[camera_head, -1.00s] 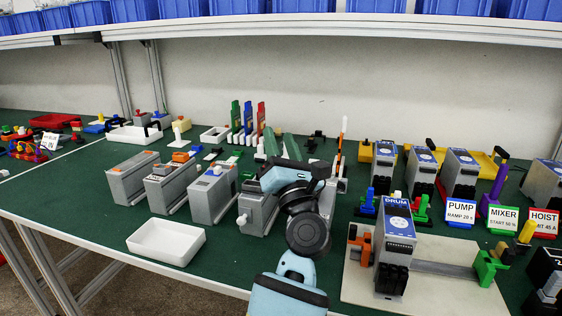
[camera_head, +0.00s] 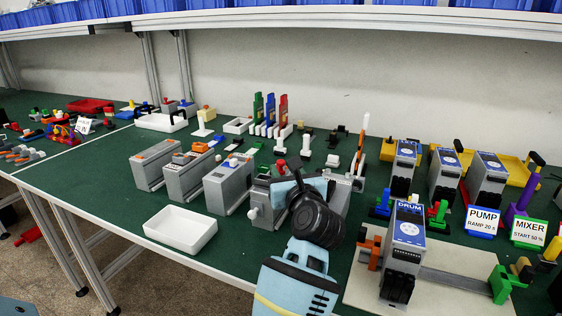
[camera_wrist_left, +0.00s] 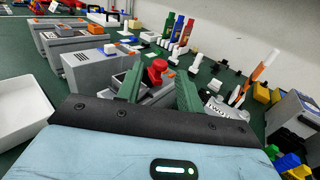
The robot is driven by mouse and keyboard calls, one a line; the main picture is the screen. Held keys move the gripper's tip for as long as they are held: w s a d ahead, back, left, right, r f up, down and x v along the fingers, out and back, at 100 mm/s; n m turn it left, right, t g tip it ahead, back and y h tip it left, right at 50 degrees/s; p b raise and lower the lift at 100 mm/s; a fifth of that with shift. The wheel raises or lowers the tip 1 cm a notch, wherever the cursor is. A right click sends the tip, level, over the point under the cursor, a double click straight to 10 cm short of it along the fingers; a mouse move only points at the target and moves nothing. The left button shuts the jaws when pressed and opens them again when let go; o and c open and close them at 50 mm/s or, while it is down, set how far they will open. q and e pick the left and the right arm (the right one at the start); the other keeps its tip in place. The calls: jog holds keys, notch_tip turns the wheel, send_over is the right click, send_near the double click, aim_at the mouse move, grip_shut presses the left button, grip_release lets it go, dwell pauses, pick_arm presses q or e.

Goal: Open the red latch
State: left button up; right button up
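A red knob-like piece, which I take to be the red latch (camera_wrist_left: 156,70), stands on a grey box with a dark panel. It also shows in the head view (camera_head: 280,167), just behind my left wrist. My left gripper (camera_wrist_left: 159,88) is open, with one green finger on each side of the red piece in the wrist view. I see space between the fingers and the red piece; contact cannot be told. In the head view the fingers are mostly hidden by my wrist. My right gripper is not in view.
Grey box modules (camera_head: 229,186) stand in a row to the left. An empty white tray (camera_head: 180,229) lies near the front edge. The DRUM unit (camera_head: 404,248) stands on a beige board to the right. Coloured upright pieces (camera_head: 270,110) stand behind.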

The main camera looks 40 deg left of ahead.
aim_at(282, 164)
pick_arm(q)
jog(key=shift+x, duration=2.45)
